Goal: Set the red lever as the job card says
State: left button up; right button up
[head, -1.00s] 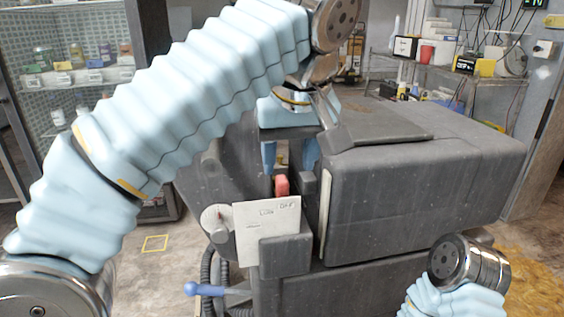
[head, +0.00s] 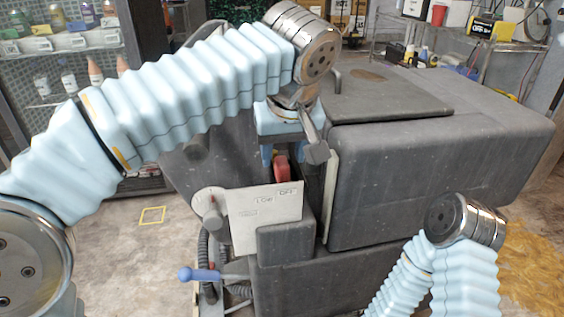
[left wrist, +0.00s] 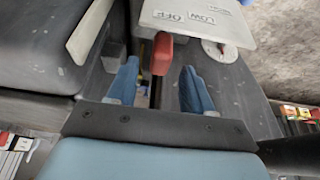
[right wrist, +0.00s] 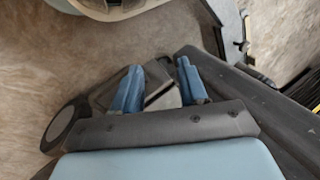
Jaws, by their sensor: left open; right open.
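The red lever (head: 282,168) stands in a slot of the grey machine, behind a white plate (head: 262,222) with small printed labels. In the left wrist view the lever (left wrist: 162,53) is beside the plate (left wrist: 205,22), where OFF and LOW can be read upside down. My left gripper (head: 281,153) is open above the slot. In its wrist view the lever lies between the two blue fingertips (left wrist: 159,75), with gaps on both sides. I cannot tell the depth. My right gripper (right wrist: 160,75) is open and empty in its own wrist view; the head view shows only its arm.
The grey machine body (head: 430,150) rises to the right of the slot, close to my left gripper. A blue-tipped handle (head: 200,274) sticks out at lower left. A round dial (head: 210,205) sits by the plate. Shelves stand behind.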

aim_at(282, 161)
pick_arm(q)
jog(key=shift+x, duration=2)
grip_shut()
